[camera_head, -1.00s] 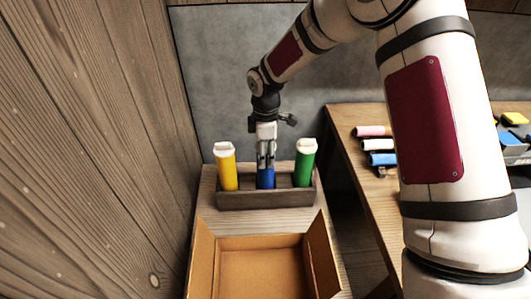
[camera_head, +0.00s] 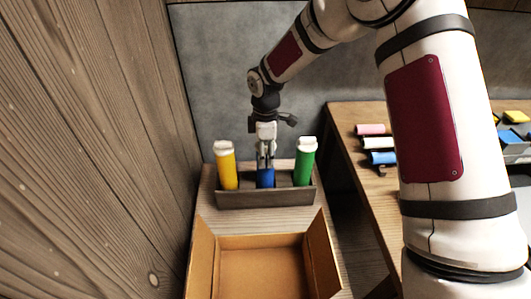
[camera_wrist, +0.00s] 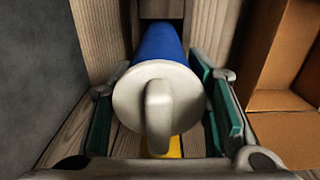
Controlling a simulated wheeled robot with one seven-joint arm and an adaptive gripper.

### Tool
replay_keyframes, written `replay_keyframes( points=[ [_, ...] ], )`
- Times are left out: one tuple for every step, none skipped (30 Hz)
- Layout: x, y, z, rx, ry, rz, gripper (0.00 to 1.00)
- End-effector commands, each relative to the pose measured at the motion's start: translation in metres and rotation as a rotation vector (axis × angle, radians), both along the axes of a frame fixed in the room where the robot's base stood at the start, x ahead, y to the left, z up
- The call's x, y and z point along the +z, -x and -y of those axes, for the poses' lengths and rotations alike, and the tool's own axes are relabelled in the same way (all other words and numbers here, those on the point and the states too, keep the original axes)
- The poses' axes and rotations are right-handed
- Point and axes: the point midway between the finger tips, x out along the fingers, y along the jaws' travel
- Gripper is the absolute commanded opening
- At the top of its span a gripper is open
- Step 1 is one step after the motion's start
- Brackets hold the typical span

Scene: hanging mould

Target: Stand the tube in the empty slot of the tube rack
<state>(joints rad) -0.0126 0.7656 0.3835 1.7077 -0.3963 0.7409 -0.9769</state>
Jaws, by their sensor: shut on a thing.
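The blue tube (camera_head: 265,178) stands in the middle slot of the dark tube rack (camera_head: 265,199), between a yellow tube (camera_head: 226,166) and a green tube (camera_head: 305,163), both with white caps. My gripper (camera_head: 265,163) reaches down from above and is shut on the blue tube. In the wrist view the blue tube (camera_wrist: 160,42) has a round pale cap with a raised ridge, and lies between my green-padded fingers (camera_wrist: 160,100). The cap hides most of the tube's length. The rack's front wall hides the tube's lower end in the head view.
An open cardboard box (camera_head: 262,268) stands just in front of the rack. A wooden wall (camera_head: 90,150) rises close on the left and a grey panel (camera_head: 220,75) behind. A table (camera_head: 360,118) on the right bears several coloured rolls.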

Motion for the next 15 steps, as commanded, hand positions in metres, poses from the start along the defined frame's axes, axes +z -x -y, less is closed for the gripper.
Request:
replay_keyframes(
  points=[
    [-0.0058, 0.0021, 0.0004, 0.0, 0.001, -0.007, 0.0],
    [-0.0064, 0.0023, 0.0005, 0.0, 0.001, -0.008, 0.0],
    [-0.007, 0.0025, 0.0005, 0.0, 0.001, -0.009, 0.0],
    [-0.0075, 0.0027, 0.0005, 0.0, 0.001, -0.009, 0.0],
    [-0.0079, 0.0029, 0.0006, 0.0, 0.001, -0.01, 0.0],
    [-0.0083, 0.0031, 0.0007, 0.0, 0.001, -0.011, 0.0],
    [-0.0085, 0.0033, 0.0008, 0.0, 0.001, -0.011, 0.0],
    [-0.0087, 0.0034, 0.0008, 0.0, 0.001, -0.012, 0.0],
    [-0.0089, 0.0036, 0.0009, 0.0, 0.001, -0.012, 0.0],
    [-0.009, 0.0037, 0.001, 0.0, 0.002, -0.013, 0.0],
    [-0.009, 0.0038, 0.0011, 0.0, 0.002, -0.013, 0.0],
    [-0.0092, 0.004, 0.0011, 0.0, 0.002, -0.013, 0.48],
    [-0.0092, 0.0041, 0.0012, 0.0, 0.002, -0.014, 0.55],
    [-0.0091, 0.004, 0.0011, 0.0, 0.002, -0.013, 0.62],
    [-0.0086, 0.0037, 0.001, 0.0, 0.002, -0.012, 0.67]
  ],
)
